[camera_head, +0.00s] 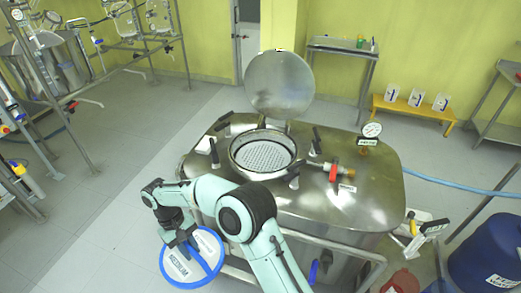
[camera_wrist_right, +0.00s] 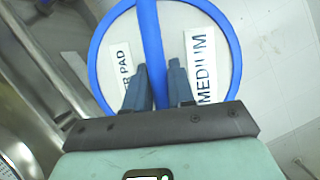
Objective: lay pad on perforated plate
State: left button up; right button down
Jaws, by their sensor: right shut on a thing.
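The pad (camera_head: 207,243) is a round white disc with a blue rim and a blue bar across it. It hangs at the lower left of the head view, outside the steel vessel. My right gripper (camera_head: 187,243) is shut on its blue bar. In the right wrist view the fingers (camera_wrist_right: 160,88) clasp the bar, and the pad (camera_wrist_right: 184,22) shows labels, one reading MEDIUM. The perforated plate (camera_head: 264,155) lies bare inside the vessel's round opening, up and to the right of the pad. My left gripper is not in view.
The vessel's round lid (camera_head: 280,84) stands open behind the opening. Black clamp handles (camera_head: 317,135) surround the rim. A red-handled valve (camera_head: 333,172) and a gauge (camera_head: 371,130) stand on the vessel top (camera_head: 375,185). A blue drum (camera_head: 488,250) stands at right.

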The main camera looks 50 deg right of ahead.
aim_at(263, 158)
jog(key=i+j+z, duration=0.1)
jog(key=i+z, duration=0.25)
jog(key=i+j+z, duration=0.1)
jog(key=z, duration=0.25)
jog(key=i+j+z, duration=0.2)
jog(key=z, duration=0.15)
